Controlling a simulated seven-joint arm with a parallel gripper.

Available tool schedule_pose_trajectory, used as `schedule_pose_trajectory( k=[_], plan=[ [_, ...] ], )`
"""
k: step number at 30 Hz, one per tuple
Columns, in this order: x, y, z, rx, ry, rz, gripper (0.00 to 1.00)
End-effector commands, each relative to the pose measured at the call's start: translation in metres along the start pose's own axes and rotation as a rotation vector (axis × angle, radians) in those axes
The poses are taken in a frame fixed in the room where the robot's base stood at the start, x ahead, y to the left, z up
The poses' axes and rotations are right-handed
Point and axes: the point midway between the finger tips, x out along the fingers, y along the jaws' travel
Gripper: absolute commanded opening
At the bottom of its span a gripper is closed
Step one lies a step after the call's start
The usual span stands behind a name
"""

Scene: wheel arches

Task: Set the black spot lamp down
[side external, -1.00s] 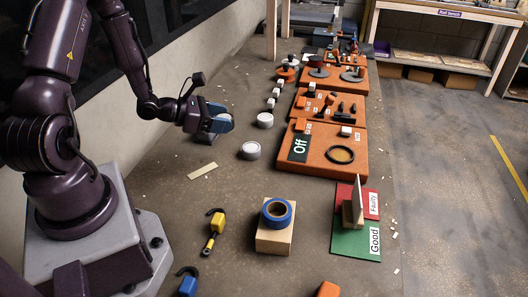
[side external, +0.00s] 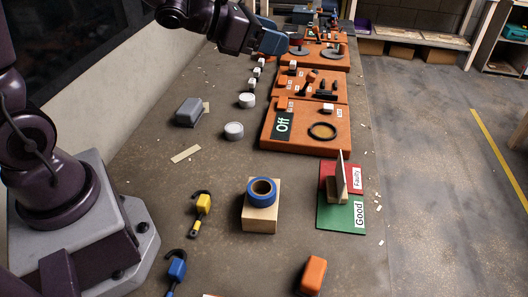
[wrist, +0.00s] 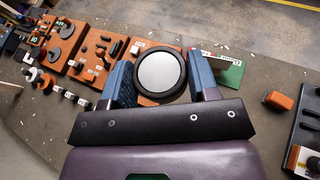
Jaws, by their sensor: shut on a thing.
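The black spot lamp (wrist: 161,71) shows in the wrist view as a round pale grey face with a thick black rim. It sits between the two blue fingers of my gripper (wrist: 160,84), which are shut on its sides. In the side view my gripper (side external: 284,43) is high at the top middle, and the lamp cannot be made out clearly there. The nearest orange board (side external: 270,143) has an "Off" label (side external: 283,125) and a black ring (side external: 322,131) with an orange middle. In the wrist view the lamp hides part of an orange board.
A grey box (side external: 189,111) and two white round pieces (side external: 233,130) (side external: 247,100) stand left of the boards. A tape roll (side external: 262,190) rests on a wooden block (side external: 260,216). Red and green "Faulty"/"Good" plates (side external: 341,215) carry an upright divider (side external: 341,180). Bare table lies between.

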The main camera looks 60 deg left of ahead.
Motion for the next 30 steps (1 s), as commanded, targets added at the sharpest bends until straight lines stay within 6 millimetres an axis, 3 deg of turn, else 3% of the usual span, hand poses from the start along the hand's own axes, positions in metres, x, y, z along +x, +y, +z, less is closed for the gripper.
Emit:
schedule_pose_trajectory(
  k=[6, 11, 14, 21, 30],
  plan=[
    [0.000, 0.004, -0.002, -0.004, 0.001, 0.007, 0.31],
    [0.004, 0.027, -0.031, -0.033, 0.010, 0.060, 0.31],
    [0.013, 0.063, -0.053, -0.059, 0.013, 0.123, 0.31],
    [0.029, 0.172, -0.104, -0.103, 0.013, 0.240, 0.31],
    [0.021, 0.297, -0.186, -0.129, 0.015, 0.300, 0.31]
  ],
)
